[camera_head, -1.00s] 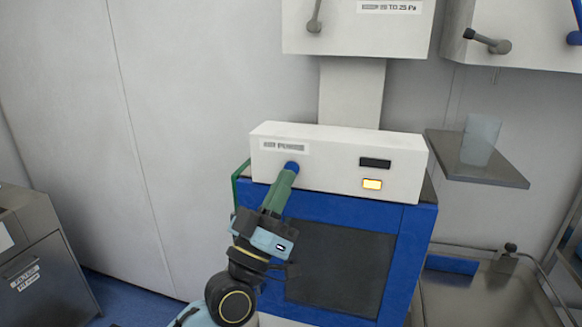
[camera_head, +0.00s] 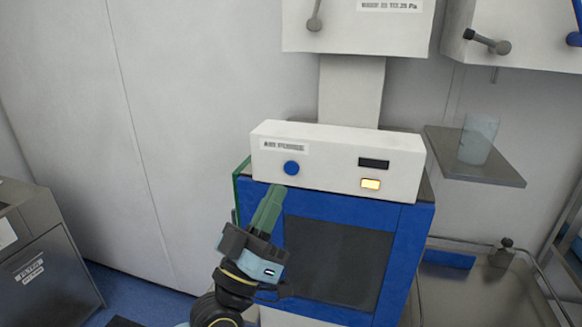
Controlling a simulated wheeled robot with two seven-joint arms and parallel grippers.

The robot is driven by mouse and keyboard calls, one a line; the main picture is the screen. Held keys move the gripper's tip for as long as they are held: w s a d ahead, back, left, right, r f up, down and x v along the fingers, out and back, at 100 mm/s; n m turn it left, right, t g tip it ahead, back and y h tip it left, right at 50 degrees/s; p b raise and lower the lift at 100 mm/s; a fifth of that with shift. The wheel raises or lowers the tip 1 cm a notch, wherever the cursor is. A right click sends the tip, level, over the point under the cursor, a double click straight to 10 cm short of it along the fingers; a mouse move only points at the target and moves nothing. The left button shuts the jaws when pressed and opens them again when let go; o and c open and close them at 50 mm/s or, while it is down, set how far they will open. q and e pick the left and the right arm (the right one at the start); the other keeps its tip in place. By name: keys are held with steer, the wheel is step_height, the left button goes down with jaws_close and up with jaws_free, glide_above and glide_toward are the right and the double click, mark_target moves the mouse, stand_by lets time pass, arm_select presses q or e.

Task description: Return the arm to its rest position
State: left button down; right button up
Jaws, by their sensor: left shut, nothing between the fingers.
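My left gripper (camera_head: 270,203) is in front of the blue cabinet (camera_head: 412,240), below the white control box (camera_head: 340,165). Its green fingers are shut with nothing between them, pointing up toward the box. The round blue knob (camera_head: 291,168) on the box's front is now fully visible, just above the fingertips and apart from them. A yellow-lit button (camera_head: 370,184) and a dark display (camera_head: 374,164) are on the box's right side. My right gripper is not in view.
A metal cabinet (camera_head: 45,262) stands at the lower left. A grey shelf (camera_head: 478,172) holding a clear cup (camera_head: 478,138) juts out at the right. A steel surface (camera_head: 480,300) lies at the lower right. Wall boxes hang above.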

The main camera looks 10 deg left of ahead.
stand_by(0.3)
